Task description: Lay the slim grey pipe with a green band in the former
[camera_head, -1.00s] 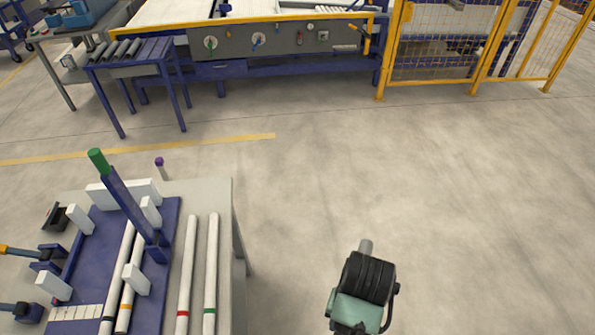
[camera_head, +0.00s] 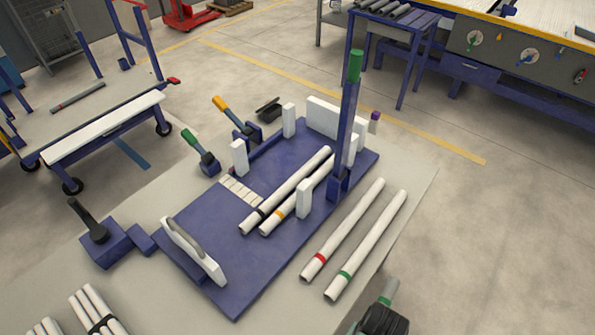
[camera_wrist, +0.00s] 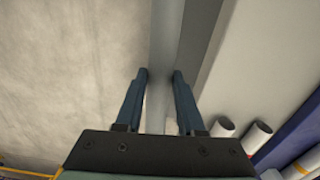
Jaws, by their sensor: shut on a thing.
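The former (camera_head: 195,235) is a blue board with white uprights in the middle of the head view. Two pale pipes lie in it, one with a black band (camera_head: 285,190) and one with an orange band (camera_head: 292,207). My gripper (camera_wrist: 160,75) is shut on a slim grey pipe (camera_wrist: 166,35), which runs up the wrist view between the fingers. I cannot make out its green band. In the head view, a grey pipe end (camera_head: 388,291) shows above my wrist at the bottom, beside the table's right edge.
Two pale pipes, red-banded (camera_head: 345,228) and green-banded (camera_head: 370,242), lie on the table right of the former. A blue post with a green top (camera_head: 345,130) stands at the board's right side. Clamps stand left of the board. Open floor lies to the right.

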